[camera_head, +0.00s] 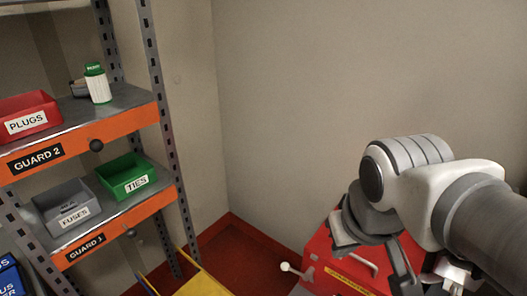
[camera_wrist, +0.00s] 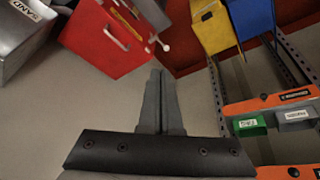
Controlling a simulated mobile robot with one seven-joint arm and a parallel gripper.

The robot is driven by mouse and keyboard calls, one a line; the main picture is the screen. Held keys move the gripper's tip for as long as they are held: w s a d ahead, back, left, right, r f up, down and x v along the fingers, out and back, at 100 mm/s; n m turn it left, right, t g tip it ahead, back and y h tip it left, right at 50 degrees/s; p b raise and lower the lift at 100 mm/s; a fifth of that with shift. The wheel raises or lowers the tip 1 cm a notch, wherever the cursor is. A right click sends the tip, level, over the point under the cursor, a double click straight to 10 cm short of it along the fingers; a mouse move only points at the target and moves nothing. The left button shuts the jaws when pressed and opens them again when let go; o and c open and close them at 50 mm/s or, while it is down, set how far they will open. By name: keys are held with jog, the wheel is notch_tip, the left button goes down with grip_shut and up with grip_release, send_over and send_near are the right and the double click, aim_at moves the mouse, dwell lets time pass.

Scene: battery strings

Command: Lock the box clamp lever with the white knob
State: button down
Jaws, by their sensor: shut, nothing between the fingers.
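The red box (camera_head: 330,265) stands at the lower right of the head view, partly hidden behind my arm. It has a yellow label strip and a pale handle on top. The white knob (camera_head: 285,267) is at the end of a lever sticking out to the left of the box. In the wrist view, the red box (camera_wrist: 88,42) is at upper left, and the white knob (camera_wrist: 166,47) shows just beyond my fingertips. My gripper (camera_wrist: 160,74) is shut and empty. It appears apart from the knob; the exact gap cannot be told.
A shelf rack with orange beams (camera_head: 128,131) holds red, green and grey bins at left. A yellow bin (camera_head: 203,284) stands low beside it. The wrist view also shows a grey container labelled SAND (camera_wrist: 22,35) and a blue bin (camera_wrist: 250,18). Bare wall lies behind.

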jog(key=w+f+n+g+h+b, duration=0.2)
jog(key=w+f+n, duration=0.1)
jog(key=f, duration=0.4)
jog(key=w+f+n+g+h+b, duration=0.2)
jog(key=f+n, duration=0.1)
jog(key=f, duration=0.4)
jog(key=n+t+h+b, duration=0.8)
jog(key=n+t+b, duration=0.65)
jog(key=n, duration=1.05)
send_near(293, 271)
jog(key=w+d+f, duration=0.3)
jog(key=w+f, duration=0.1)
jog(key=w, duration=0.2)
jog(key=shift+w+r+g, duration=0.35)
jog(key=shift+w+r, duration=0.05)
jog(key=shift+r, duration=0.25)
